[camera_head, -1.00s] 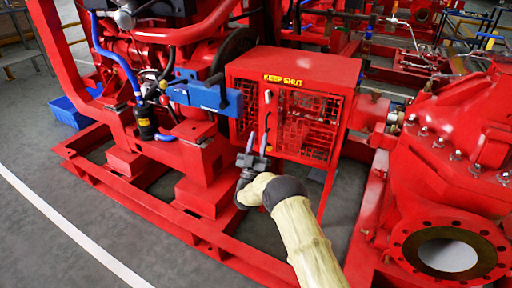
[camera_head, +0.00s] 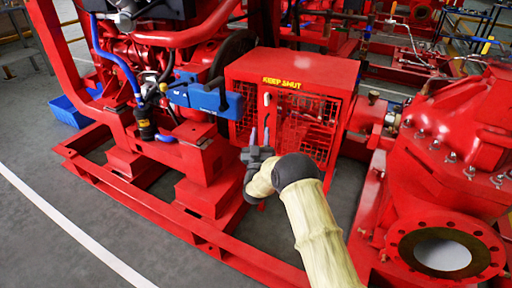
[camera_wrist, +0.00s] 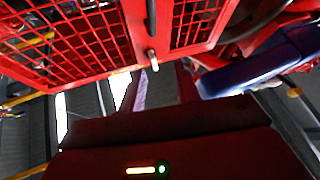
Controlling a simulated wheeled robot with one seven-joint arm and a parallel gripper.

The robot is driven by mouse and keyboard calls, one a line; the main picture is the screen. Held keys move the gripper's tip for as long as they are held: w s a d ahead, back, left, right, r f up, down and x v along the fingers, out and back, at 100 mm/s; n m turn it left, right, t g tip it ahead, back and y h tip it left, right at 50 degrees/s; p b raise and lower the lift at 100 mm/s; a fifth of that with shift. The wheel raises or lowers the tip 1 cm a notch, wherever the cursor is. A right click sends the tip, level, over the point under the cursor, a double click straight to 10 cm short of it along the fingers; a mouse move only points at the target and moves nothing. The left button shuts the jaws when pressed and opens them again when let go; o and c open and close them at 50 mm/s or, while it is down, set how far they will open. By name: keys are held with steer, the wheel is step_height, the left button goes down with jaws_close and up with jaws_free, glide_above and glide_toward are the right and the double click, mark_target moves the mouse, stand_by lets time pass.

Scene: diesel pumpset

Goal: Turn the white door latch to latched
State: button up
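The white door latch (camera_head: 267,98) is a small pale peg on the front of the red mesh guard box (camera_head: 290,68), just below the yellow "KEEP SHUT" lettering. It appears upright. In the wrist view, which looks upside down, the latch (camera_wrist: 152,60) shows as a short pale peg at the mesh door's edge, in line with a dark handle (camera_wrist: 150,18). My gripper (camera_head: 260,136) is in front of the box, below the latch in the picture. Its two fingers point up and stand apart with nothing between them. I see no contact with the latch.
A blue part (camera_head: 214,98) juts out left of the box and also shows at right in the wrist view (camera_wrist: 260,62). A red base frame (camera_head: 190,222) runs below. A large red pump casing (camera_head: 455,130) stands at right. Open grey floor lies at lower left.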

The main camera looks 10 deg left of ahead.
steer(key=d+r+n+g+y+p, duration=0.1)
steer(key=d+r+g+y+p, duration=0.1)
steer(key=d+r+g, duration=0.25)
steer(key=s+d+r+g+p, duration=0.2)
steer(key=s+d+g, duration=0.5)
steer(key=s+d, duration=0.15)
steer(key=s+d+m+g+h+p, duration=0.1)
steer(key=s+d+g, duration=0.2)
steer(key=s, duration=0.7)
steer(key=s+d+m+g+h+p, duration=0.1)
steer(key=s+d+g, duration=0.2)
steer(key=s, duration=0.8)
steer(key=s+d+m+g+p, duration=0.1)
steer(key=s+d+m+g, duration=0.1)
steer(key=s+d, duration=0.4)
steer(key=s+g, duration=0.1)
steer(key=s, duration=0.3)
steer(key=shift+s+d+r+g+h, duration=0.15)
steer(key=shift+s+d+g+h, duration=0.05)
steer(key=shift+s+g+h, duration=0.2)
steer(key=shift+w, duration=0.1)
